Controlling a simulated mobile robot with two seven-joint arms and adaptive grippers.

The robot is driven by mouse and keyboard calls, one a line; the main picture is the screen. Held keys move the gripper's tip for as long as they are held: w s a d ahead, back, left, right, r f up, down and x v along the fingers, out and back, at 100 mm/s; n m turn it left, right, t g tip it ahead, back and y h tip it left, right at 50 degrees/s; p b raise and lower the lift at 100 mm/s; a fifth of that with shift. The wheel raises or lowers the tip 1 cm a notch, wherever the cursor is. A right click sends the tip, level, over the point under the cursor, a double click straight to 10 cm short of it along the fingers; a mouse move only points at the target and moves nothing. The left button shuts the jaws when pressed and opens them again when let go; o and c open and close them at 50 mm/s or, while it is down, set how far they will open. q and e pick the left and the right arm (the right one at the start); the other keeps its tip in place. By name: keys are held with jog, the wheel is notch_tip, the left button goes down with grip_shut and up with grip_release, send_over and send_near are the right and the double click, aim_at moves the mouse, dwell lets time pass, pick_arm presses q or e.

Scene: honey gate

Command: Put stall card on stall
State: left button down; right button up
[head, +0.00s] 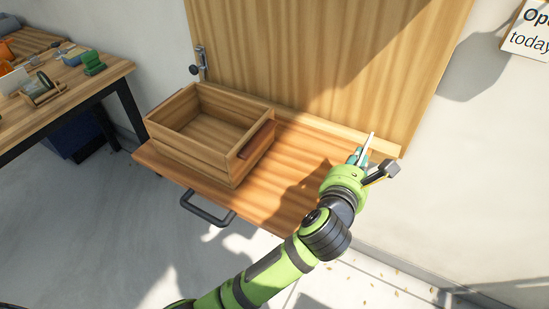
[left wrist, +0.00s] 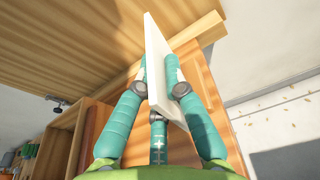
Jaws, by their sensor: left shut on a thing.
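My left gripper (head: 357,160) is shut on a thin white card, the stall card (head: 368,148), above the right end of the stall's wooden shelf (head: 262,205). In the left wrist view the teal fingers (left wrist: 158,85) press on both faces of the card (left wrist: 160,50), which is held on edge and a little tilted. The card is near the light ledge (left wrist: 205,36) along the back of the shelf. I cannot tell whether it touches the ledge. My right gripper is not in view.
An empty wooden crate (head: 190,158) stands on the shelf's left part. A tall wooden panel (head: 320,60) rises behind the shelf, with a metal latch (head: 201,62) at its left. A workbench (head: 95,95) with small items is at far left. A sign (head: 528,32) hangs at right.

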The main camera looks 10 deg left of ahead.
pick_arm(q)
jog(key=shift+w+a+f, duration=0.8)
jog(key=shift+a+f, duration=0.8)
jog(key=shift+f, duration=0.1)
jog(key=shift+w+a+f, duration=0.75)
jog(key=shift+a+f, duration=0.8)
jog(key=shift+f, duration=0.2)
jog(key=shift+w+a+f, duration=0.8)
jog(key=shift+a+f, duration=0.8)
jog(key=shift+f, duration=0.1)
jog(key=shift+f, duration=0.1)
jog(key=c, duration=1.3)
grip_release()
jog(key=shift+c, duration=0.2)
